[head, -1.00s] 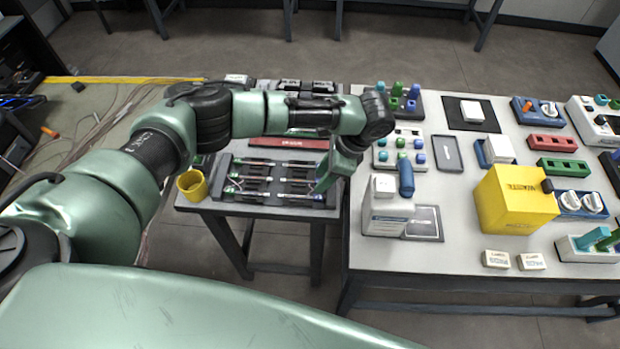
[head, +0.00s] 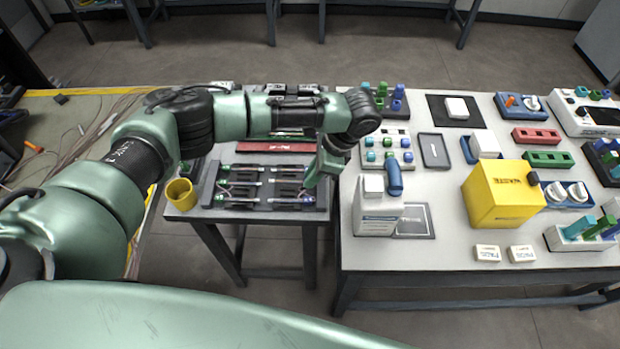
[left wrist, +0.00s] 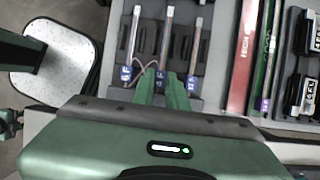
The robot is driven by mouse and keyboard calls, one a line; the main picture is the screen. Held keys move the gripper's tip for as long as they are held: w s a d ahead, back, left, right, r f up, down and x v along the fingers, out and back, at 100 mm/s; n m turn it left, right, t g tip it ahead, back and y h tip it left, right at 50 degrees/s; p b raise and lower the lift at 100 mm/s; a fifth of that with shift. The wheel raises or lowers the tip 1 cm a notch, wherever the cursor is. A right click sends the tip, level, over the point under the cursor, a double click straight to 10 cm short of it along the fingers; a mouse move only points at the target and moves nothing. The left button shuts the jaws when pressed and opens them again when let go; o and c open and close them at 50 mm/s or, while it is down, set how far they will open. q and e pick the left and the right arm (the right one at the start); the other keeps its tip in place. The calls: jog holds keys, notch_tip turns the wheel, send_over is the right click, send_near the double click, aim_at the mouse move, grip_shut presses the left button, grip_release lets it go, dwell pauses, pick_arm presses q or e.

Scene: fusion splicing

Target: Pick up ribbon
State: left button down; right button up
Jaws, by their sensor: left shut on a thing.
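Several thin ribbons with pale ends lie in a dark slotted tray (head: 265,204) on the left table. In the left wrist view three of them lie side by side: a left ribbon (left wrist: 132,40), a middle ribbon (left wrist: 165,40) and a right ribbon (left wrist: 195,45), each with a small marked label near my gripper. My left gripper (left wrist: 162,88) is shut on the middle ribbon at its label end, its green fingers on either side. The ribbon still appears to lie along its slot. In the head view my left gripper (head: 313,181) is over the tray's right end. My right gripper is not in view.
A yellow cup (head: 181,194) stands left of the tray. A red bar (head: 277,147) lies behind it. The right table holds a white dispenser (head: 374,214), a yellow waste box (head: 503,196) and several blocks. A gap separates the two tables at the front.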

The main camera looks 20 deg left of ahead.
pick_arm(q)
notch_tip(320, 180, up, 18)
jog(key=shift+r, duration=0.2)
jog(key=shift+s+f, duration=0.1)
dwell(0.3)
